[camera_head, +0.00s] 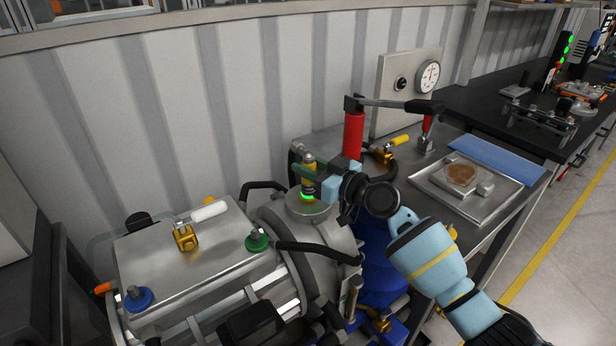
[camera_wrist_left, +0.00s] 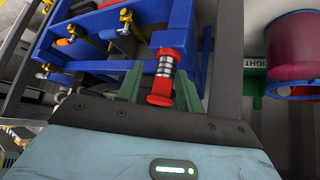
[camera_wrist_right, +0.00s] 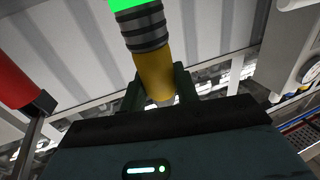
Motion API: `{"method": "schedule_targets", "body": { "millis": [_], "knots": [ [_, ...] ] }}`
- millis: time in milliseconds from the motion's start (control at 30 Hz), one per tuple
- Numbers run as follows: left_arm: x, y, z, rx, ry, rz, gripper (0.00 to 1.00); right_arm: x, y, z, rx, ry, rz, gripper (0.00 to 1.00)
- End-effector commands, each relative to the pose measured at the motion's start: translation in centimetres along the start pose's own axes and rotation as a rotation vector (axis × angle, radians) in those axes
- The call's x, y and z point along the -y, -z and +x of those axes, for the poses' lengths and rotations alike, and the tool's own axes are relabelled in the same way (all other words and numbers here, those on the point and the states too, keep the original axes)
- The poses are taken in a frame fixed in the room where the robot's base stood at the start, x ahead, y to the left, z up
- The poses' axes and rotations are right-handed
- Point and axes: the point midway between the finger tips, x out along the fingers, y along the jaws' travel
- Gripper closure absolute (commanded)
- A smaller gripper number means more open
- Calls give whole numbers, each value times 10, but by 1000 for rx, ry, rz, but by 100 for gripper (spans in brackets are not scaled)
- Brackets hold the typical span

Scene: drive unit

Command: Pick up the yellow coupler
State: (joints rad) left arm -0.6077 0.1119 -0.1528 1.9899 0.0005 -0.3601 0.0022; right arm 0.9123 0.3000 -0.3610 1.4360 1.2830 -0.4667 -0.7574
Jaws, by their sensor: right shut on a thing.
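The yellow coupler (camera_head: 309,160) stands upright above the round flange on the metal drive unit (camera_head: 215,255). Below it are dark rings and a glowing green ring (camera_head: 307,196). My right gripper (camera_head: 313,168) reaches in from the right and is shut on the coupler. In the right wrist view the yellow coupler (camera_wrist_right: 155,75) sits between the green fingers, with dark rings and the green glow beyond. My left gripper (camera_wrist_left: 160,88) shows only in the left wrist view, its fingers apart. A red coupler with banded rings (camera_wrist_left: 163,75) appears between them, in front of a blue frame.
A red post clamp (camera_head: 353,135) and a gauge panel (camera_head: 408,85) stand behind my right gripper. A metal tray (camera_head: 490,207) lies to the right. Yellow-handled, white-handled, green and blue fittings and black hoses crowd the drive unit.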

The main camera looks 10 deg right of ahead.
Motion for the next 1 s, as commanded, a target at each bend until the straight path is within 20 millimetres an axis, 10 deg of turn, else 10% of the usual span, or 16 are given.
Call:
{"method": "schedule_targets", "body": {
  "millis": [633, 1000],
  "knots": [
    [0, 8, -2, -13, 1, 2, 64, -1, 43, 0, -9, -1, -7, 97],
    [2, 20, -5, -35, 4, 7, 64, 24, 44, -54, -5, 0, -4, 97]
  ]
}}
